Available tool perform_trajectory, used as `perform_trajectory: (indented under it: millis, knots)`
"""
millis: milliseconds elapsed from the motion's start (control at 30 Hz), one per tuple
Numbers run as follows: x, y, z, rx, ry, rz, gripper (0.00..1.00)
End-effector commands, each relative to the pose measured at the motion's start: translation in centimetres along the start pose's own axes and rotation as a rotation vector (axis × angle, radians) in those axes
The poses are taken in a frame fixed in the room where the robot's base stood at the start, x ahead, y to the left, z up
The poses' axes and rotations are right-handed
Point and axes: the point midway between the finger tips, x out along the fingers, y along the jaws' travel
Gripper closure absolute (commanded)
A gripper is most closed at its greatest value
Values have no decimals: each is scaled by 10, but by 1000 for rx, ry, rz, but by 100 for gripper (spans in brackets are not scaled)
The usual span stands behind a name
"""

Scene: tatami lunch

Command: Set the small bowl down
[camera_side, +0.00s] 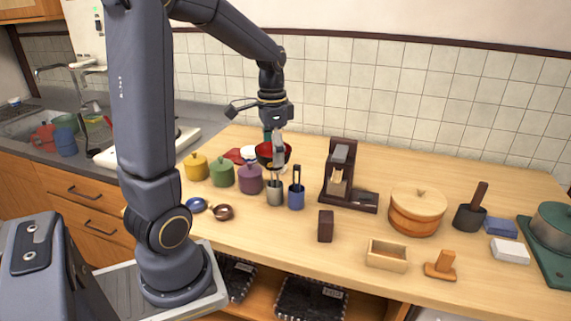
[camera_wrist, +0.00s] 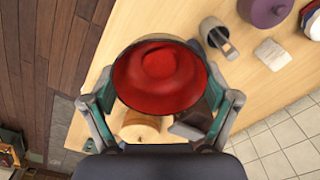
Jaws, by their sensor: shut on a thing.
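A bowl (camera_side: 264,151) with a red inside and a dark outside hangs below my wrist in the side view, behind the purple pot. My gripper (camera_side: 275,156) is shut on this bowl. In the wrist view, the red inside of the bowl (camera_wrist: 160,72) faces the camera, and the two fingers of my gripper (camera_wrist: 160,85) reach along its left and right sides. The underside is hidden, so I cannot tell whether it touches anything below.
Yellow (camera_side: 196,167), green (camera_side: 222,172) and purple (camera_side: 249,180) lidded pots stand close in front of the bowl. A white item (camera_side: 249,153) and a red item (camera_side: 232,156) lie to its left. Utensil cups (camera_side: 275,192) and a dark rack (camera_side: 341,175) stand to the right.

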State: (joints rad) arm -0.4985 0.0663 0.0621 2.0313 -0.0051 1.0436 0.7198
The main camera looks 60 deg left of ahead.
Motion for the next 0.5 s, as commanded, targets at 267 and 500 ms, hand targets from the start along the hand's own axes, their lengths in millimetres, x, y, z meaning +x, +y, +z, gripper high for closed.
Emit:
perform_trajectory:
  millis: [267, 500]
  knots:
    - [-12, -41, -40, 43, -5, -5, 49]
    - [-18, -92, -88, 104, -9, -6, 49]
